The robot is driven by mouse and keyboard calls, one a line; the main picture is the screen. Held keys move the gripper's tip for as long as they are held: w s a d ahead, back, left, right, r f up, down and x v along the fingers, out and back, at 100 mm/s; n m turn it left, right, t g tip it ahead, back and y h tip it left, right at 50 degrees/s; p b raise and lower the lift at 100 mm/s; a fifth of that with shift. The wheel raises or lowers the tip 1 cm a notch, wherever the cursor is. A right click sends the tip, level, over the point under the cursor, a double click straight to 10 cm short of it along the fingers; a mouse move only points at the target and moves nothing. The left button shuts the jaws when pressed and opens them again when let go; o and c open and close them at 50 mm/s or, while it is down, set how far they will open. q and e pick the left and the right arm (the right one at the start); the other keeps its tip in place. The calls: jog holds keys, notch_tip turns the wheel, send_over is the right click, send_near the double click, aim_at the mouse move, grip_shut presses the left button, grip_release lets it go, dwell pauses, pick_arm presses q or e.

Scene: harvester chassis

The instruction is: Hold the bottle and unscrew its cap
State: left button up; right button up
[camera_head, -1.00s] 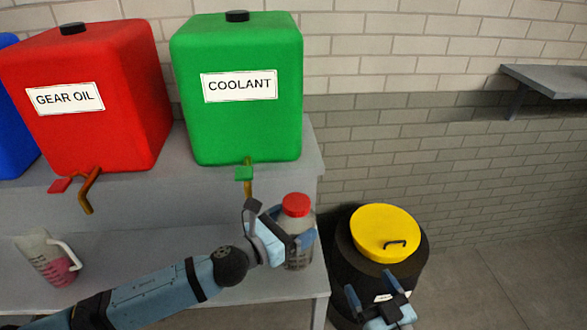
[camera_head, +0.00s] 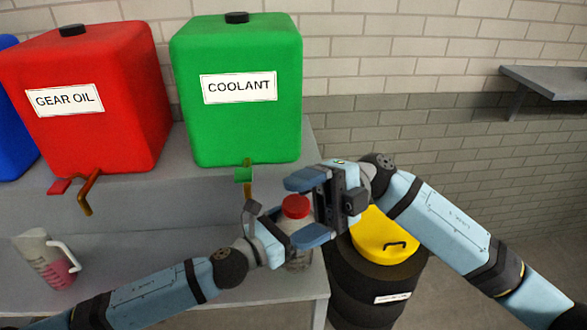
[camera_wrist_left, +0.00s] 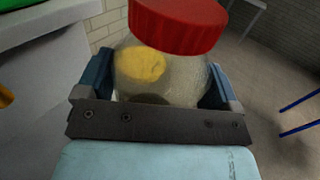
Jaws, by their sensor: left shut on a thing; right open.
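The bottle (camera_head: 299,256) is clear with a red cap (camera_head: 295,206) and stands upright near the right end of the lower shelf. My left gripper (camera_head: 289,240) is shut on its body. In the left wrist view the two fingers sit on either side of the clear bottle (camera_wrist_left: 190,80), with the red cap (camera_wrist_left: 180,22) above them. My right gripper (camera_head: 306,208) is open, its fingers pointing left around the level of the cap, one behind and one in front of it in the picture. I cannot tell whether they touch the cap. Part of the bottle is hidden by both grippers.
A green coolant tank (camera_head: 236,125) with a tap (camera_head: 244,175) stands above and behind the bottle. A red gear oil tank (camera_head: 90,130) is to its left. A jug (camera_head: 40,260) with pink liquid stands on the lower shelf (camera_head: 130,260). A black drum with a yellow lid (camera_head: 380,240) stands right.

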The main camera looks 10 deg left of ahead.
jog(key=a+f+m+t+h, duration=0.1)
jog(key=a+f+t+h, duration=0.1)
jog(key=h, duration=0.3)
jog(key=m+t+h, duration=0.8)
jog(key=m+t, duration=0.3)
jog(key=t, duration=0.1)
send_over(293, 203)
jog(key=shift+s+f, duration=0.15)
jog(key=shift+f, duration=0.95)
notch_tip(293, 203, down, 8)
jog(key=shift+r, duration=0.15)
jog(key=c, duration=1)
jog(key=shift+o, duration=0.2)
